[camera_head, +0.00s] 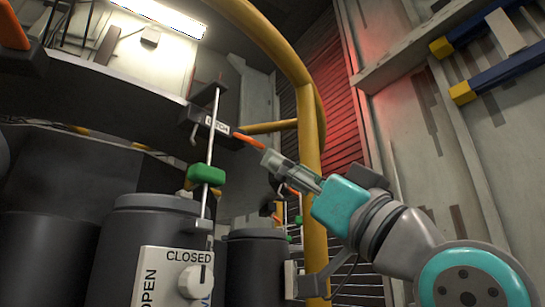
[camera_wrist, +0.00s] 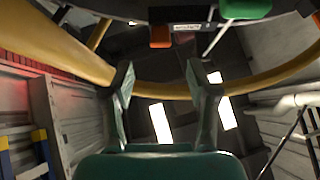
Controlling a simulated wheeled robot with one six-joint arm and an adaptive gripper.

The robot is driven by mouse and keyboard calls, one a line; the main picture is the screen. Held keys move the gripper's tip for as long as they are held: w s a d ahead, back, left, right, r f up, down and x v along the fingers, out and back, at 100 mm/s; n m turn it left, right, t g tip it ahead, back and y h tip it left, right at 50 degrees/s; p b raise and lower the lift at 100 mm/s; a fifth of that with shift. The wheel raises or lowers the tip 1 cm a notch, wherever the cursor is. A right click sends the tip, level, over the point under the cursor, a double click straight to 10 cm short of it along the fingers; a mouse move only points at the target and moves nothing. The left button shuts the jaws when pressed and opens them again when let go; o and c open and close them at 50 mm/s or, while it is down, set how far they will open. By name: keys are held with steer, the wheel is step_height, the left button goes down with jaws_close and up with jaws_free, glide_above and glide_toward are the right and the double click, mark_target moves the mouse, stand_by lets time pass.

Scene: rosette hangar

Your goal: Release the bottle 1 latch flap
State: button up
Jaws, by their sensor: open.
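The orange latch flap (camera_head: 249,142) sticks out to the right from a dark latch block (camera_head: 208,124) with a white label. The flap also shows at the top of the wrist view (camera_wrist: 160,37). My gripper (camera_head: 268,162) is just below and right of the flap's outer end, and seems apart from it. In the wrist view my gripper (camera_wrist: 165,85) is open and empty, its fingers spread, with the flap beyond and above the gap. A dark grey bottle (camera_head: 150,222) stands below the latch block. No number on it is readable.
A thin rod with a green piece (camera_head: 206,174) rises by the bottle. A white valve panel (camera_head: 172,277) has a knob near CLOSED. A second dark bottle (camera_head: 257,262) stands to the right. A yellow rail (camera_head: 308,150) curves close behind my gripper.

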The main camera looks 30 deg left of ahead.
steer(key=shift+v, duration=1.1)
